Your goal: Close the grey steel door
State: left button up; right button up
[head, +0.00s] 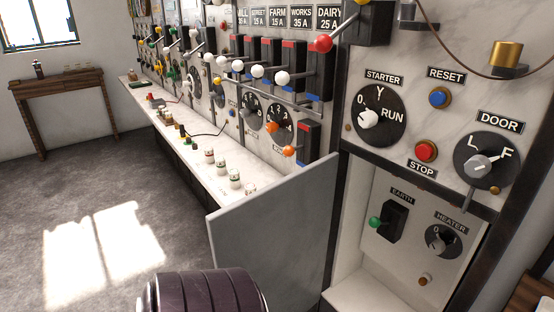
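The grey steel door (272,232) stands open at the lower middle of the head view. It is a flat plain panel. Its right edge meets the left side of the cabinet opening, and its free edge points out to the left, in front of the bench. The open compartment (385,262) to its right shows a green-knobbed EARTH switch (390,221) and a HEATER dial (440,240). The bottom of the door is out of the picture or covered. Neither of my grippers is in view.
Above the compartment are the STARTER dial (379,115), RESET and STOP buttons, and DOOR dial (487,160). Lever switches project along the marble panel. A white bench (200,160) carries several small jars behind the door. The grey floor (90,220) at left is clear.

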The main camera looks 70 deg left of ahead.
aim_at(278, 233)
jog(key=k+j, duration=0.1)
jog(key=j, duration=0.5)
jog(key=k+j, duration=0.1)
jog(key=j, duration=1.05)
jog(key=k+j, duration=0.15)
jog(key=j, duration=0.4)
jog(key=k+j, duration=0.1)
jog(key=j, duration=0.5)
